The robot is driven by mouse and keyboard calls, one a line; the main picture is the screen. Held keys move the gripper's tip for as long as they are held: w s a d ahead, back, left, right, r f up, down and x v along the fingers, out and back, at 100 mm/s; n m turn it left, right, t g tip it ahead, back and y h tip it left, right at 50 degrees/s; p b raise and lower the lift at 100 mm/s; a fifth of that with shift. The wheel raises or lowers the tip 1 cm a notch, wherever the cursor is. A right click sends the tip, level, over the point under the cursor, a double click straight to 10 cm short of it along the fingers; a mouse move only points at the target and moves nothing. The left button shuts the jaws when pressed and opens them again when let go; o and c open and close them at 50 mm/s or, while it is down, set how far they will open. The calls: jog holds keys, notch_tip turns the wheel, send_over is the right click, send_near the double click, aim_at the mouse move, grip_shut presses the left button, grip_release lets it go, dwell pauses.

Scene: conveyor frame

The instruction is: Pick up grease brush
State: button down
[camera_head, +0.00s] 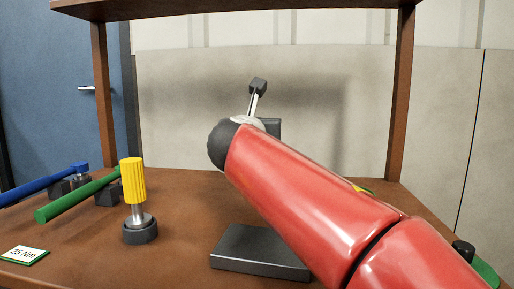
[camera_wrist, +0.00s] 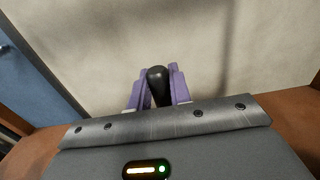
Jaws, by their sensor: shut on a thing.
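My gripper (camera_wrist: 157,85) is shut on a dark, rounded handle, which I take to be the grease brush (camera_wrist: 158,80). In the wrist view the handle sits between the two purple fingers, with the pale wall behind. My arm also hides the fingers in the head view.
A yellow ribbed handle (camera_head: 133,181) stands upright in a dark round holder at left. Green (camera_head: 78,197) and blue (camera_head: 40,188) bar tools lie further left, near a "25 Nm" card (camera_head: 24,255). A dark stand base (camera_head: 260,252) is below my arm. Brown frame posts (camera_head: 401,95) flank the bench.

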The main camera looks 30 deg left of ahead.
notch_tip(320, 180, up, 10)
jog(key=p, duration=0.6)
dwell(0.5)
